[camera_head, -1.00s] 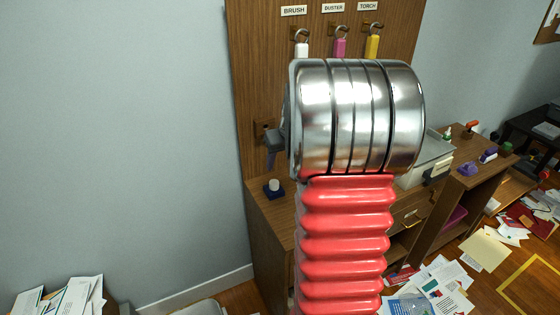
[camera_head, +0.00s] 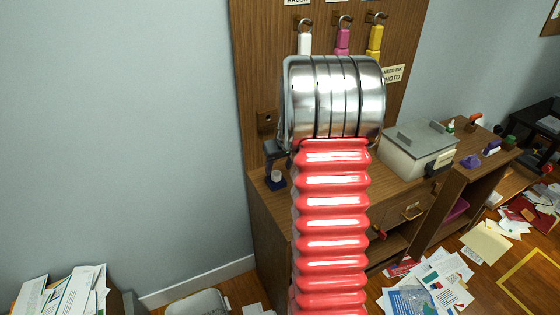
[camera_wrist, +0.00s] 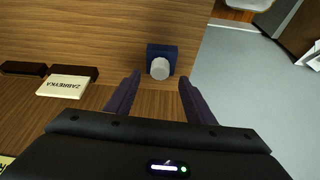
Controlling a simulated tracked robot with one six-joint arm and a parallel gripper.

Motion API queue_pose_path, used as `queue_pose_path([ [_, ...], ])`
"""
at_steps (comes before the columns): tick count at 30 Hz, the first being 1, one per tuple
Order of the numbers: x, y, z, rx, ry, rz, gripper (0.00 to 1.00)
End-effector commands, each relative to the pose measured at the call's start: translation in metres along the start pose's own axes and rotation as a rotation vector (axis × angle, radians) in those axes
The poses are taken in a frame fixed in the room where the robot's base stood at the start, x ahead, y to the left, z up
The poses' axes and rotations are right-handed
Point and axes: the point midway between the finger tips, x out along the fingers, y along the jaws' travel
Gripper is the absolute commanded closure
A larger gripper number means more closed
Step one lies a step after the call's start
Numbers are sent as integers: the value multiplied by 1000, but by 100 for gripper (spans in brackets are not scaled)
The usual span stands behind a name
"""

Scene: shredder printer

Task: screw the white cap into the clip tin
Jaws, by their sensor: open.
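A small white cap (camera_head: 275,176) sits on a dark blue block-like base (camera_head: 275,184), which I take for the clip tin, at the left end of the wooden cabinet top. In the wrist view the white cap (camera_wrist: 160,69) is a round piece on the near side of the blue tin (camera_wrist: 172,50). I cannot tell how firmly it is seated. My gripper (camera_wrist: 160,80) is open, with one dark finger on each side of the cap in the picture and gaps on both sides. In the head view my arm's steel joint hides most of the gripper.
A wooden back panel (camera_head: 245,75) rises behind the cabinet, with hanging white, pink and yellow tags (camera_head: 342,38). A grey-white box (camera_head: 418,145) stands to the right. A cream label block (camera_wrist: 62,87) and dark blocks (camera_wrist: 22,68) lie left in the wrist view.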

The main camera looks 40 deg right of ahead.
Motion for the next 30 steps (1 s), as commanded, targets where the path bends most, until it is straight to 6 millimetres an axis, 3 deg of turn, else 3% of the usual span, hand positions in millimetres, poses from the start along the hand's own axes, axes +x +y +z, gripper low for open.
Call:
queue_pose_path([
  [10, 39, 0, 0, 0, 0, 0, 51],
  [22, 45, 0, 0, 1, 1, 0, 51],
  [30, 45, 0, 0, 1, 1, 0, 69],
])
